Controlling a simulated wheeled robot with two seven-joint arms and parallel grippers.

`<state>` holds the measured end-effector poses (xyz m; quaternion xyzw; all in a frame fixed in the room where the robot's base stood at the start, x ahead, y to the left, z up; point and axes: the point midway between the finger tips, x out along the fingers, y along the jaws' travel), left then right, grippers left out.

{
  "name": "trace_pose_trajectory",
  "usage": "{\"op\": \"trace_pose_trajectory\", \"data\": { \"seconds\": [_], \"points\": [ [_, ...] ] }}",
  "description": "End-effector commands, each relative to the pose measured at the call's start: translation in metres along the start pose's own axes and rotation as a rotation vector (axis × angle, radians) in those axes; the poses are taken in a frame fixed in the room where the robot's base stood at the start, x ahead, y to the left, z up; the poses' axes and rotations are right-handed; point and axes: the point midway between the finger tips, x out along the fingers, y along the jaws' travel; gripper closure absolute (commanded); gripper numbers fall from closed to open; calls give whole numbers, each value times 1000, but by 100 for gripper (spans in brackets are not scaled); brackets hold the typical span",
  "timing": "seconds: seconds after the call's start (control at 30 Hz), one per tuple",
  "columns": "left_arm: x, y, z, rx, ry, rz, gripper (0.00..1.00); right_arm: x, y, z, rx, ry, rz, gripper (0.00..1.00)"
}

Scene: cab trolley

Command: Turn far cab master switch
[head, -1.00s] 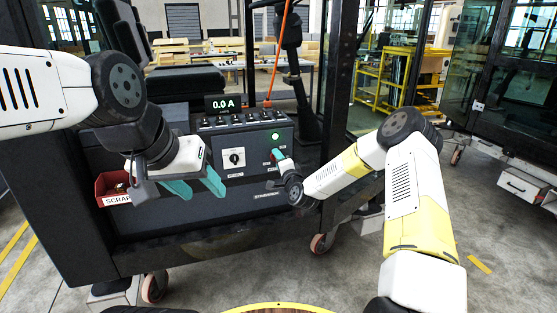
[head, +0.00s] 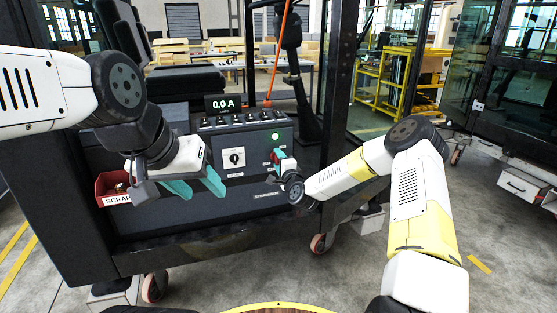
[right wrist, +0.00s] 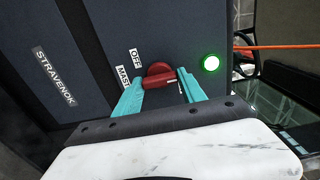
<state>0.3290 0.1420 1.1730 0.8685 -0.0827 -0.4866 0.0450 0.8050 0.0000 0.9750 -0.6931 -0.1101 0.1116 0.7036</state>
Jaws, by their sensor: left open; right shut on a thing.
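The red master switch knob (head: 275,157) sits on the front panel of the dark console (head: 250,155), below a lit green lamp (head: 275,136). In the right wrist view the red knob (right wrist: 160,76) lies between the teal fingers of my right gripper (right wrist: 160,88). That gripper is shut on it. A white mark shows on the knob's right side, pointing away from the "OFF" label (right wrist: 135,58). The label starting "MAS" is partly hidden by a finger. My left gripper (head: 195,187) is open and empty in front of the console's left part.
A black selector (head: 234,158) on a white plate sits left of the red switch. A "0.0 A" display (head: 223,103) stands on top. A red scrap bin (head: 112,187) hangs at the left. An orange cable (head: 279,55) rises behind. A second glass-sided cab (head: 510,110) stands at the right.

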Motion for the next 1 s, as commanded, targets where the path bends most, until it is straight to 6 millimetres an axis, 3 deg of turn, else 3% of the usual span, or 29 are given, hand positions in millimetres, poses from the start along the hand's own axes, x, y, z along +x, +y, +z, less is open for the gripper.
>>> {"op": "trace_pose_trajectory", "data": {
  "seconds": [0.03, 0.13, 0.53, 1.0],
  "points": [
    [0, 0, 0, 0, 0, 0, 49, 0, 2, 0, 3, 1, 3, 50],
    [0, 0, 0, 0, 0, 0, 49, 0, 1, 0, 3, 1, 3, 31],
    [0, 0, 0, 0, 0, 0, 49, -6, 1, 0, 1, 0, 2, 31],
    [0, 0, 0, 0, 0, 0, 49, -74, 1, -1, 1, 1, 2, 31]
  ]
}}
